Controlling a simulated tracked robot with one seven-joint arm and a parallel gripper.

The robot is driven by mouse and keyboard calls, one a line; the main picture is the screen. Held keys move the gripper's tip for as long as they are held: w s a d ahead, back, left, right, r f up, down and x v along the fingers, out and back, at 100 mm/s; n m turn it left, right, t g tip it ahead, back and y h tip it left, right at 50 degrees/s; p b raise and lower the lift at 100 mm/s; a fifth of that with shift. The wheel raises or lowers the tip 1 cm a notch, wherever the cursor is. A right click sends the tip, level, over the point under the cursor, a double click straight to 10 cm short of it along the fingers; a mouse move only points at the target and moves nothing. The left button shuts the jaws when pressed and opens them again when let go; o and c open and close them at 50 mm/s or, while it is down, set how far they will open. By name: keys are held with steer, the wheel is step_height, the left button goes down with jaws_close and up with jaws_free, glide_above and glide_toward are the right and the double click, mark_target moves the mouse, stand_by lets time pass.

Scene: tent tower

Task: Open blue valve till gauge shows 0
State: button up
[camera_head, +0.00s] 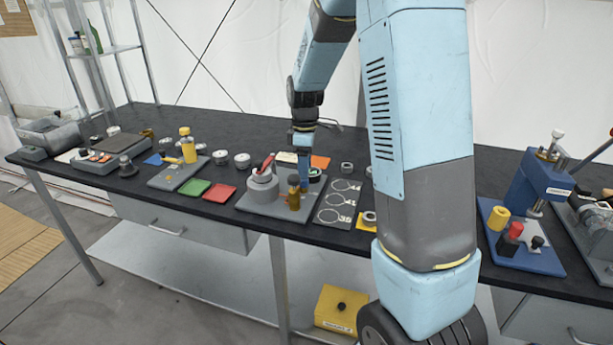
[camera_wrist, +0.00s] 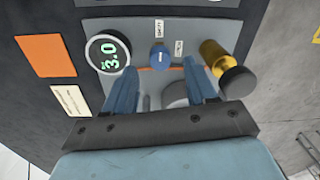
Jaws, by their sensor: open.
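The blue valve (camera_wrist: 160,57) is a small round knob with a pale mark, on a grey panel (camera_wrist: 195,28) in the wrist view. The round black gauge (camera_wrist: 108,52) left of it has a light rim and reads 3.0 in green digits. My gripper (camera_wrist: 160,67) is open, with one blue finger on either side of the valve's near side. I cannot tell whether the fingers touch the knob. In the head view my gripper (camera_head: 304,172) is low over the grey fixture plate (camera_head: 270,207), and it hides the valve. The gauge (camera_head: 316,174) shows partly beside it.
A brass cylinder (camera_wrist: 214,55) with a dark cap stands right of the valve. A grey body with a red lever (camera_head: 264,168) stands left on the plate. An orange card (camera_wrist: 45,56) lies beyond the gauge.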

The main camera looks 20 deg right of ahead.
mark_target(304, 182)
steer(key=shift+f, duration=1.9)
